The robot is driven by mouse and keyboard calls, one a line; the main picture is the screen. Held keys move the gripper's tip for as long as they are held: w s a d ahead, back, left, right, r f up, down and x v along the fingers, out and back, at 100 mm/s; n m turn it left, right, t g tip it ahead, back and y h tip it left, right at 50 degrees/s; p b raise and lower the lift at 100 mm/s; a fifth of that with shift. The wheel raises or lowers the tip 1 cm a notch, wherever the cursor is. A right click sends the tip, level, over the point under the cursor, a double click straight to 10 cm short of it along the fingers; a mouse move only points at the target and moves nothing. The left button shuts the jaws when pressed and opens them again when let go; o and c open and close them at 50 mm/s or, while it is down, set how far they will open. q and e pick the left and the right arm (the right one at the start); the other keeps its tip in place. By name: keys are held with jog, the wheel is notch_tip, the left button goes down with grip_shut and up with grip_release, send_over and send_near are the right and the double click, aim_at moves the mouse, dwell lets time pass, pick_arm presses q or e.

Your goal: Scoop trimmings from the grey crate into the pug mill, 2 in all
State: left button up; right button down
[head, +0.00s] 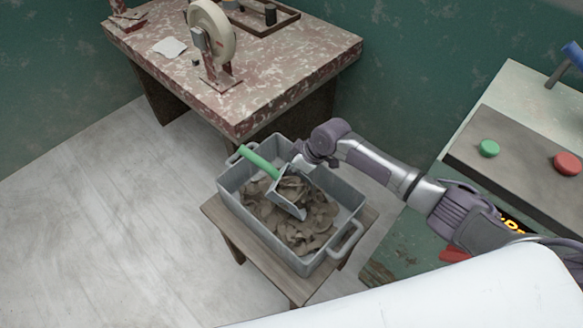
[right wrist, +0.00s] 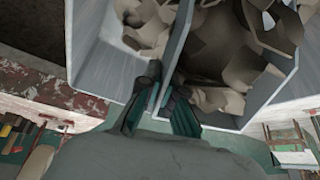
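The grey crate (head: 230,196) is full of brown clay trimmings (head: 318,222). A scoop (head: 287,200) with a green handle (head: 262,161) lies tilted over the trimmings, handle toward the far left rim. Some trimmings show in its pan. My right gripper (head: 300,164) is at the crate's far side, close beside the scoop where handle and pan meet. My left gripper is out of view. No pug mill opening is identifiable.
The crate stands on a small wooden stand (head: 222,215). A mottled red table (head: 290,70) with a wheel-like device (head: 212,35) is behind it. At right is a panel (head: 520,165) with a green button (head: 489,148) and a red button (head: 567,163). The floor at left is clear.

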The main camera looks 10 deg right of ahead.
jog(key=shift+r+g+h+p, duration=0.4)
jog(key=shift+r+h+p, duration=0.15)
jog(key=shift+r+p, duration=0.9)
jog(key=shift+r+g+h+p, duration=0.4)
jog(key=shift+r+h+p, duration=0.15)
jog(key=shift+r+p, duration=0.85)
notch_tip(320, 180, up, 2)
jog(key=g+h+p, duration=0.1)
jog(key=p, duration=0.1)
jog(key=shift+r+p, duration=0.15)
jog(key=shift+p, duration=0.2)
jog(key=shift+r+g+h+p, duration=0.4)
jog(key=shift+r+h+p, duration=0.2)
jog(key=shift+r, duration=0.3)
